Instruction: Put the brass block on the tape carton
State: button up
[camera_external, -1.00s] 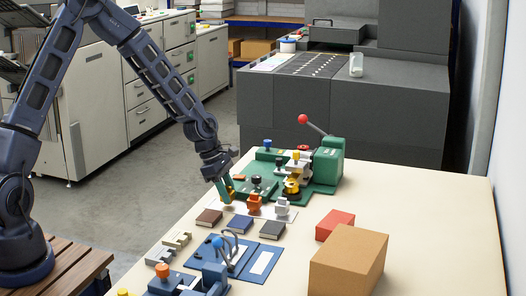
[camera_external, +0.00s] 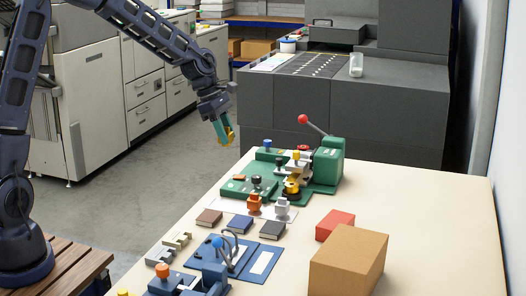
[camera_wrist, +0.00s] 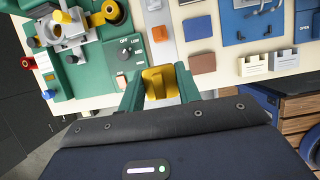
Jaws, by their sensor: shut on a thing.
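My gripper (camera_external: 224,130) is in the air beyond the left edge of the table, with its green fingers pointing down. It is shut on the brass block (camera_external: 231,137), which is yellow and held clear of the table. In the wrist view the block (camera_wrist: 158,83) sits between the two green fingers (camera_wrist: 159,92). A plain brown carton (camera_external: 349,262) stands at the front right of the table, and a smaller red box (camera_external: 335,224) stands just behind it. No label can be read on either, so I cannot tell which is the tape carton. Both tops look bare.
A green machine (camera_external: 327,166) with a red-knobbed lever stands at the table's far end. Orange and grey stamps (camera_external: 254,205), small dark blocks (camera_external: 240,223) and a blue fixture (camera_external: 215,272) fill the left side. The table is clear right of the boxes.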

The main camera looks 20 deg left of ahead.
jog(key=shift+r, duration=0.35)
jog(key=shift+d, duration=0.25)
jog(key=s+d+r+m, duration=0.1)
jog(key=d, duration=0.4)
jog(key=s+d+r+m, duration=0.1)
jog(key=s+d+r, duration=0.1)
jog(key=d, duration=0.3)
notch_tip(320, 180, up, 8)
jog(key=f+m+g+y, duration=0.1)
jog(key=m+g, duration=0.2)
jog(key=m, duration=0.4)
send_over(357, 251)
jog(key=w+a, duration=0.1)
jog(key=a, duration=0.1)
jog(key=f, duration=1.9)
jog(key=shift+w+d, duration=0.2)
jog(key=shift+d, duration=0.1)
jog(key=shift+f, duration=0.15)
